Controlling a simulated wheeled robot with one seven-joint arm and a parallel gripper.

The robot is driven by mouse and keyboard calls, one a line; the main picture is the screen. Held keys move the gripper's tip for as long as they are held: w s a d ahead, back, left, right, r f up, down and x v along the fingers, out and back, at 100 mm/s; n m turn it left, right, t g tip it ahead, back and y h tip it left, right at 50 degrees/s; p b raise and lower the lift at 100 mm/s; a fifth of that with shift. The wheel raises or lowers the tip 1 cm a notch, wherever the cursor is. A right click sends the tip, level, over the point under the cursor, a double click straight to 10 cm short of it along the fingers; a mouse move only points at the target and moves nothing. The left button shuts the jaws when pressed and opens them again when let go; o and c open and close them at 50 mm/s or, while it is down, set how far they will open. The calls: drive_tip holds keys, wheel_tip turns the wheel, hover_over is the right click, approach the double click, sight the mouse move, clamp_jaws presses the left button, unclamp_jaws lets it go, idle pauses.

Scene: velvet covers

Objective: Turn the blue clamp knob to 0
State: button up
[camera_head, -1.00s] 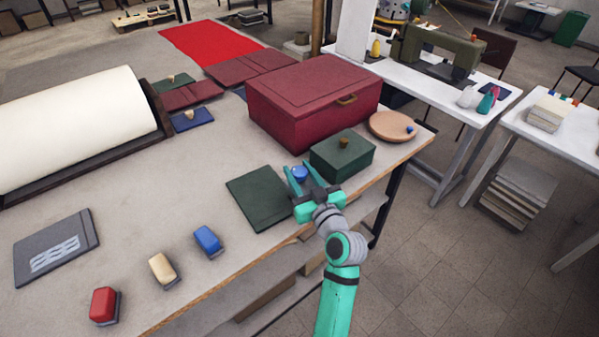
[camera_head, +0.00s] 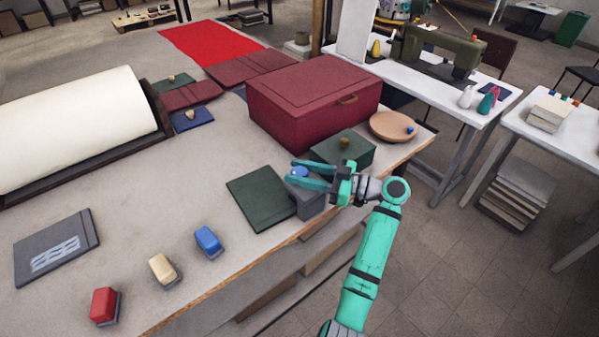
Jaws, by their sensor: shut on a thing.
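The blue clamp knob (camera_head: 299,172) sits on top of a grey clamp block (camera_head: 308,205) at the front edge of the worktable. My gripper (camera_head: 304,172) comes in from the right, its teal fingers pointing left and shut on the knob, one on its far side and one on its near side. The fingers hide much of the knob. I cannot make out a scale or a 0 mark at this size.
A dark green board (camera_head: 262,198) lies just left of the clamp. A green box (camera_head: 352,147) with a brown knob stands behind my gripper, and a large red box (camera_head: 310,100) farther back. Red, cream and blue stamp-like blocks (camera_head: 207,241) stand at the front left.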

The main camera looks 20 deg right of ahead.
drive_tip(key=n+g+y, duration=0.1)
drive_tip(key=n+g, duration=0.1)
drive_tip(key=g, duration=0.1)
drive_tip(key=n+g+y, duration=0.1)
drive_tip(key=n+g, duration=0.1)
drive_tip(key=g, duration=0.1)
drive_tip(key=shift+n+g+y, duration=0.3)
drive_tip(key=shift+y, duration=0.1)
drive_tip(key=shift+a+n+g, duration=0.1)
drive_tip(key=shift+n+g, duration=0.4)
drive_tip(key=shift+g, duration=0.6)
drive_tip(key=o, duration=1.1)
drive_tip(key=shift+a, duration=0.1)
drive_tip(key=shift+c, duration=0.2)
drive_tip(key=shift+d, duration=0.25)
